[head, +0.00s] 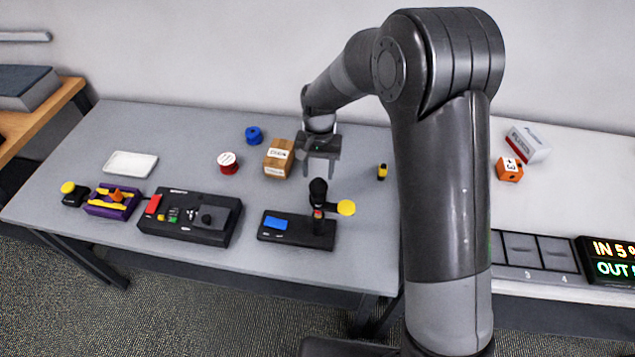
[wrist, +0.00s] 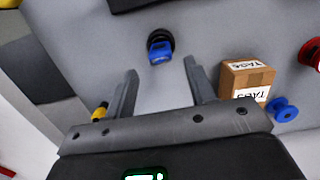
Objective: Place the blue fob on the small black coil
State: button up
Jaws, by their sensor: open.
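In the wrist view, the blue fob (wrist: 160,51) overlaps the small black coil (wrist: 158,34), whose dark rim shows around the fob's upper edge. The fob appears to lie on the coil, though its exact contact is hard to tell. Both are on the grey table beyond my fingertips. My gripper (wrist: 160,75) is open, with nothing between its fingers. In the head view, my gripper (head: 320,172) points down over the table, right of the cardboard box. I cannot make out the fob or coil clearly in the head view.
The cardboard box (head: 278,158), red spool (head: 228,163) and blue spool (head: 254,135) stand left of my gripper. A yellow-and-black item (head: 382,172) stands at its right. The white tray (head: 130,164) is far left.

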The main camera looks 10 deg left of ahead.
jog(key=s+d+r+t, duration=0.2)
jog(key=s+d+r, duration=0.2)
jog(key=d+r, duration=0.45)
jog(key=s+d+r+t, duration=0.1)
jog(key=s+d+r, duration=0.4)
jog(key=r, duration=0.7)
jog(key=s+d+r+t, duration=0.3)
jog(key=s+d+t, duration=0.1)
jog(key=s+d, duration=0.7)
jog(key=s, duration=0.3)
jog(key=shift+s+d+r, duration=0.25)
jog(key=shift+s+r, duration=0.05)
jog(key=shift+r, duration=0.1)
